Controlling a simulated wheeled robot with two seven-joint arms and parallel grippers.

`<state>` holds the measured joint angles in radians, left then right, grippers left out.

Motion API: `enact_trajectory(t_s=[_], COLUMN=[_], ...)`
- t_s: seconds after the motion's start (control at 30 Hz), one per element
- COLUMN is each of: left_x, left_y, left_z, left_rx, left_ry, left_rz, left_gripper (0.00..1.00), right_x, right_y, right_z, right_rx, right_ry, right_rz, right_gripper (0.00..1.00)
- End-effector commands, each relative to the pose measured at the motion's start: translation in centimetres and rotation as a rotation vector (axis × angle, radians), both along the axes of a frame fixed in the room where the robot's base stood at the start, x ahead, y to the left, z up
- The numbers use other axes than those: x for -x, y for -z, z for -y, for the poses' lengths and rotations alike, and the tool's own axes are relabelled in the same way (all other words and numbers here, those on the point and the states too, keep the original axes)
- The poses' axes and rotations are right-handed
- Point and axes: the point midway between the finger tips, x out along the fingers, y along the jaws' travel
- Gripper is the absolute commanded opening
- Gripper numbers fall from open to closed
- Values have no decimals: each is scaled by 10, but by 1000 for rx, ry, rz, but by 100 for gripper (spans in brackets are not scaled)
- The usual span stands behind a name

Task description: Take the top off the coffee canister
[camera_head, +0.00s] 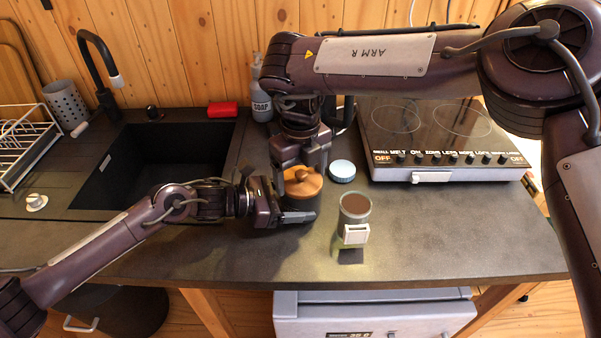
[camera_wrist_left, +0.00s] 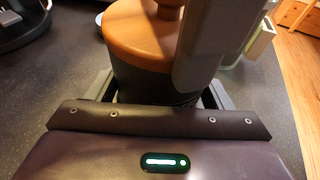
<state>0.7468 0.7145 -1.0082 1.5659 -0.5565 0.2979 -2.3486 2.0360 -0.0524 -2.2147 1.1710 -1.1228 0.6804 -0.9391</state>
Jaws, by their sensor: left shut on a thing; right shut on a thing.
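The coffee canister is a dark round body (camera_head: 304,203) with an orange-brown wooden lid (camera_head: 311,187) on top. In the left wrist view, the lid (camera_wrist_left: 138,42) sits on the dark body (camera_wrist_left: 150,86) with no clear gap. My left gripper (camera_head: 289,206) comes in from the left, low, and is shut around the body; its fingers show on both sides in the left wrist view. My right gripper (camera_head: 301,172) reaches down from above and is shut on the lid. One of its fingers hides part of the lid in the left wrist view.
A grey cup (camera_head: 355,205) with brown contents and a white square handle stands right of the canister. A light-blue round thing (camera_head: 342,170) lies behind it. The hob (camera_head: 440,135) is back right, the soap bottle (camera_head: 261,100) behind, the sink (camera_head: 150,165) left. The front right counter is clear.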

Motion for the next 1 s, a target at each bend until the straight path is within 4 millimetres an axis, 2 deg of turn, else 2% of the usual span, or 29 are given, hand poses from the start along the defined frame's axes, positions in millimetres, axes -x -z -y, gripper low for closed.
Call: enact_trajectory(t_s=[0.27,0.8,1.0], left_x=[0,0,0], left_y=[1,1,1], left_z=[0,0,0], left_rx=[-2,-2,-1], left_ry=[0,-1,0], left_rz=[-2,-3,-1], left_gripper=[54,54,54], right_x=[-1,-1,0], right_y=[-6,-47,-51], right_z=[0,0,0], right_rx=[-1,-1,-1], right_ry=[1,1,1], right_rz=[3,3,0], right_gripper=[56,56,56])
